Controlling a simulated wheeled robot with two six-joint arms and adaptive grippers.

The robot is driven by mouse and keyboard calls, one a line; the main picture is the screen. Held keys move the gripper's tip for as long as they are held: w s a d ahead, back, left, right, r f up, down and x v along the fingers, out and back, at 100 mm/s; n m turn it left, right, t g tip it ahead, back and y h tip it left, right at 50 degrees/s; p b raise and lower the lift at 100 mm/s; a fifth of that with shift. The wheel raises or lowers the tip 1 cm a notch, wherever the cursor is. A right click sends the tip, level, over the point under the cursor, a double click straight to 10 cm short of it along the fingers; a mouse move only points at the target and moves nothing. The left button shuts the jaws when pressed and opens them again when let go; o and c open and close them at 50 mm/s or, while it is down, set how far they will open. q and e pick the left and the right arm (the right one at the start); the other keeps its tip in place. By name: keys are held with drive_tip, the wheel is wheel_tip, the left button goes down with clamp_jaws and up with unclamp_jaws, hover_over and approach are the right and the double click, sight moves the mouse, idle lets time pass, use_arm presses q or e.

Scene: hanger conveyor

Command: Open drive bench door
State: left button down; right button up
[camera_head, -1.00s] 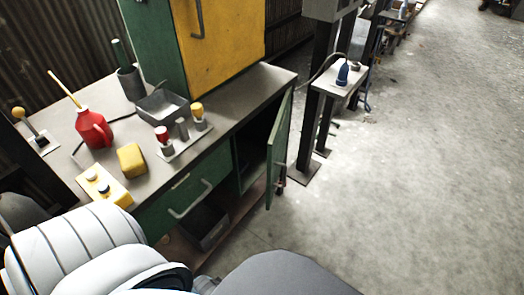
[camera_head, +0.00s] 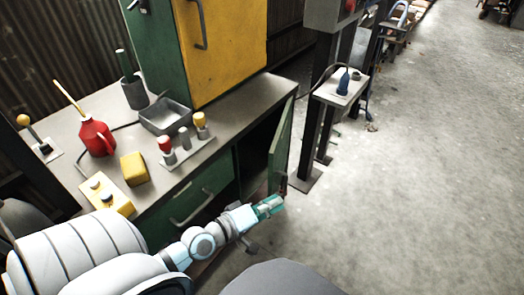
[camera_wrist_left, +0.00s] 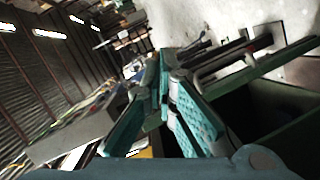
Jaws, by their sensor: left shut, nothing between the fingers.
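The green drive bench door (camera_head: 281,145) stands swung out from the bench front in the head view, with the dark cabinet opening (camera_head: 257,150) behind it. My left gripper (camera_head: 272,204) is at the lower part of the door, in front of the cabinet. Its fingers are shut and empty. In the left wrist view the teal fingers (camera_wrist_left: 164,88) come together ahead, with green panels to their right. I cannot tell whether the gripper touches the door. My right gripper is not in view.
The bench top (camera_head: 235,105) holds a red oil can (camera_head: 96,138), a yellow block (camera_head: 134,168), a grey tray (camera_head: 166,117) and a yellow-fronted cabinet (camera_head: 220,45). A post stand with a small shelf (camera_head: 341,88) is just right of the door. Floor at right is clear.

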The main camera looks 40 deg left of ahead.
use_arm(q)
drive_tip(key=w+a+r+n+t+y, duration=0.25)
drive_tip(key=a+n+y, duration=0.35)
drive_tip(key=a+n, duration=0.45)
drive_tip(key=w+a+m+b, duration=0.1)
drive_tip(key=w+a, duration=0.2)
drive_tip(key=w, duration=0.6)
drive_tip(key=shift+w+m, duration=0.2)
drive_tip(key=shift+m, duration=0.15)
